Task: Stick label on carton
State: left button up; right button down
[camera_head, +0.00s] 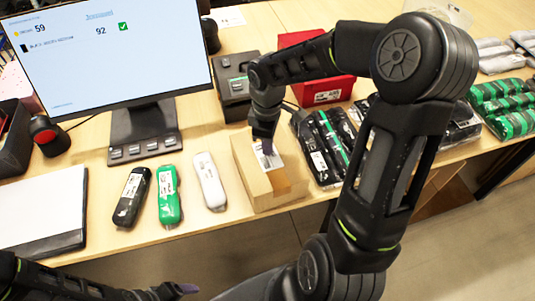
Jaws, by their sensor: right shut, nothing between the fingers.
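The brown carton (275,191) stands on the table near its front edge, with a strip of tape on it. A white label (266,156) with dark print lies on the carton's top. My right gripper (267,149) points down at the label, its fingers closed with nothing between them. It looks to be at or just above the label; whether it touches cannot be told. My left gripper (188,289) is low at the bottom left, in front of the table and away from the carton. Its finger opening cannot be made out.
A monitor (110,55) stands at the back left. Black, green and white packs (168,195) lie left of the carton. A label printer (232,84) and red bin (310,70) stand behind it. Several wrapped packs (325,147) lie to its right. A white board (40,210) lies far left.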

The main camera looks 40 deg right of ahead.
jog(key=shift+f+b, duration=0.55)
jog(key=shift+f, duration=0.25)
dwell(2.1)
jog(key=shift+r+p, duration=0.35)
jog(key=shift+r, duration=0.05)
notch_tip(320, 180, up, 7)
jog(key=p, duration=0.5)
jog(key=shift+r+p, duration=0.15)
jog(key=shift+p, duration=0.2)
